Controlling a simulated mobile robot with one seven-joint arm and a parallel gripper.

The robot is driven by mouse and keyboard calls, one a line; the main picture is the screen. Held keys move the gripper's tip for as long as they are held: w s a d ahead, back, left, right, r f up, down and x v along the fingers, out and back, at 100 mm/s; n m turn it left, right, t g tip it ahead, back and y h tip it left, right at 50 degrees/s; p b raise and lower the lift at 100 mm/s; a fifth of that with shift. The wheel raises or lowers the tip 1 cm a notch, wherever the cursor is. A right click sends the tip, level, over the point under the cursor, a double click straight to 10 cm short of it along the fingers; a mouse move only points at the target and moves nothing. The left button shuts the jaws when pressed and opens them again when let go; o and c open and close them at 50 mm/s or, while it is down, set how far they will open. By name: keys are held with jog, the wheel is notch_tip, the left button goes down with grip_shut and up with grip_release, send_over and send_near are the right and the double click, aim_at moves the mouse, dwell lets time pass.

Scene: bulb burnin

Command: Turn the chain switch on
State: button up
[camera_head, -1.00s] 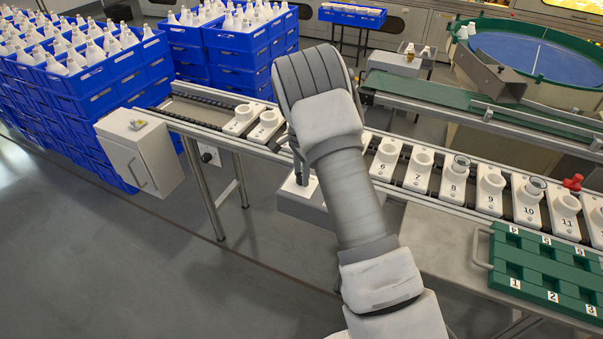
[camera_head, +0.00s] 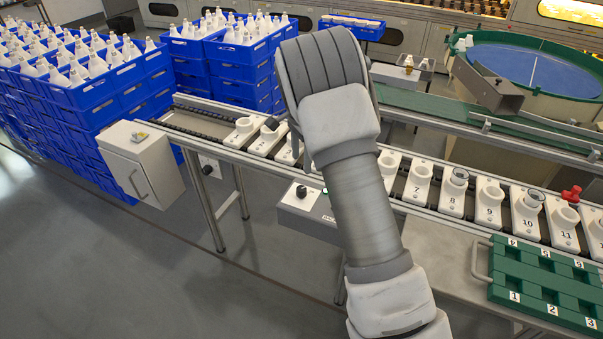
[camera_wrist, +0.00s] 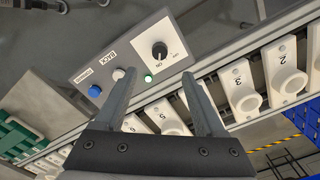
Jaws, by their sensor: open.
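A grey control box (camera_wrist: 130,60) carries a round black rotary knob (camera_wrist: 159,50) with small lettering around it, one word seeming to read ON. I take this knob as the chain switch; its pointer setting is too small to tell. A lit green lamp (camera_wrist: 148,78), a white button (camera_wrist: 118,74) and a blue button (camera_wrist: 94,90) sit on the same face. In the head view the knob (camera_head: 301,191) stands below my wrist. My gripper (camera_wrist: 158,73) is open and empty; its fingers appear above the box, apart from the knob. In the head view my arm hides much of it.
A conveyor with white numbered sockets (camera_head: 418,182) runs behind the box. A green numbered tray (camera_head: 540,275) lies at right. A grey cabinet (camera_head: 140,160) stands at left, before blue crates (camera_head: 100,105) of bulbs. The floor (camera_head: 230,270) in front is clear.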

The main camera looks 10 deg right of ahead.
notch_tip(320, 180, up, 6)
jog(key=shift+r, duration=0.2)
jog(key=s+d+r+n+t+y+p, duration=0.1)
jog(key=s+r+n+t+p, duration=0.15)
jog(key=s+r+n, duration=0.95)
jog(key=s+r+n+t, duration=0.1)
jog(key=s+r, duration=0.1)
jog(key=s, duration=0.9)
jog(key=s+r+n+t+h, duration=0.1)
jog(key=s+r+t, duration=0.1)
jog(key=s, duration=1)
jog(key=shift+s+a+r+n+p, duration=0.15)
jog(key=shift+s+r+n+p, duration=0.15)
jog(key=shift+r+p, duration=0.15)
